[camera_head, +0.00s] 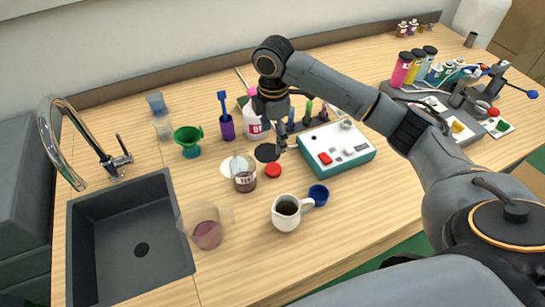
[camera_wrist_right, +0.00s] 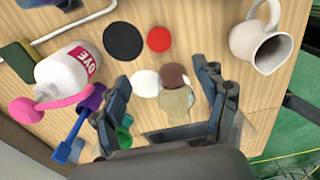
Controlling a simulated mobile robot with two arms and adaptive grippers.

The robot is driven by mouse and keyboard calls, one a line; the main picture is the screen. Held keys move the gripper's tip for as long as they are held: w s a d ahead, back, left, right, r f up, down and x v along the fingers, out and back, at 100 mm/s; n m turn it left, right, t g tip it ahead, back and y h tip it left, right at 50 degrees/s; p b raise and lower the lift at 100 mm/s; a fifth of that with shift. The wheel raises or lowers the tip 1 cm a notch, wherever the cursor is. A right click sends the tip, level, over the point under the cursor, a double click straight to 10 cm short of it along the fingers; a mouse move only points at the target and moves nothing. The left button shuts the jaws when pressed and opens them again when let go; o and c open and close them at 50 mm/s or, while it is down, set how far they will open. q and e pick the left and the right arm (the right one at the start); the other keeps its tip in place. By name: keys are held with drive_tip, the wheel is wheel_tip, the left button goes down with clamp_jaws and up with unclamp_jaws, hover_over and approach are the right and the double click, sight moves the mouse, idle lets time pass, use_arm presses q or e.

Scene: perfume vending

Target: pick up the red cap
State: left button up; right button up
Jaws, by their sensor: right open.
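The red cap (camera_head: 273,170) is a small flat disc lying on the wooden table, beside the brown jar (camera_head: 244,180) and just in front of the black disc (camera_head: 267,152). In the right wrist view the red cap (camera_wrist_right: 159,39) lies to the right of the black disc (camera_wrist_right: 122,41), beyond the fingertips. My right gripper (camera_head: 281,144) hangs above the table, behind the cap in the head view. Its fingers (camera_wrist_right: 162,80) are spread and hold nothing. My left gripper is not in view.
A white mug (camera_head: 286,213) and a blue cap (camera_head: 318,194) stand in front. A teal and white device (camera_head: 338,162) sits to the right. A pink-labelled DYE bottle (camera_head: 254,122) stands behind. A sink (camera_head: 134,245) is at the left.

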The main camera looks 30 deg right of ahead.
drive_tip(key=p, duration=0.1)
hover_over(273, 168)
drive_tip(key=f, duration=0.7)
drive_tip(key=shift+s+a+f, duration=0.15)
drive_tip(key=shift+s+f, duration=0.2)
drive_tip(key=shift+s, duration=0.05)
drive_tip(key=shift+w+f, duration=0.1)
drive_tip(key=shift+f, duration=0.15)
drive_tip(key=f, duration=0.1)
drive_tip(key=f+p, duration=0.1)
drive_tip(key=f, duration=0.2)
drive_tip(key=shift+w+f+p, duration=0.1)
drive_tip(key=shift+w+p, duration=0.15)
drive_tip(key=shift+p, duration=0.05)
drive_tip(key=shift+f, duration=0.35)
drive_tip(key=shift+c, duration=0.4)
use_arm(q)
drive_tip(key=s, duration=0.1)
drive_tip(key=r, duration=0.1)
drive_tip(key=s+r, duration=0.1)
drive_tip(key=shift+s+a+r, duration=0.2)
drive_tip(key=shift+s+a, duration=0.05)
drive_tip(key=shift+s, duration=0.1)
use_arm(e)
drive_tip(key=c, duration=0.8)
